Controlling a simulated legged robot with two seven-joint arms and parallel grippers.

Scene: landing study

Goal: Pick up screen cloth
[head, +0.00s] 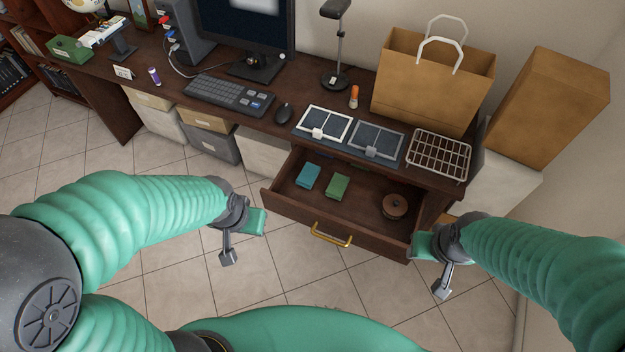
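A folded teal cloth (307,175) and a folded green cloth (337,187) lie in the open desk drawer (366,205). I cannot tell which of them is the screen cloth. My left gripper (246,241) is in front of the drawer's left corner, apart from both cloths, with its green and grey fingers spread and nothing between them. My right gripper (430,268) is at the drawer's front right corner, also spread and empty. I cannot tell whether it touches the drawer.
A round brown container (395,206) sits at the drawer's right, and a brass handle (331,236) is on its front. Above, the desk holds two framed panels (324,124) (376,138), a wire rack (438,155), a mouse (284,112), a keyboard (229,94) and a paper bag (430,85).

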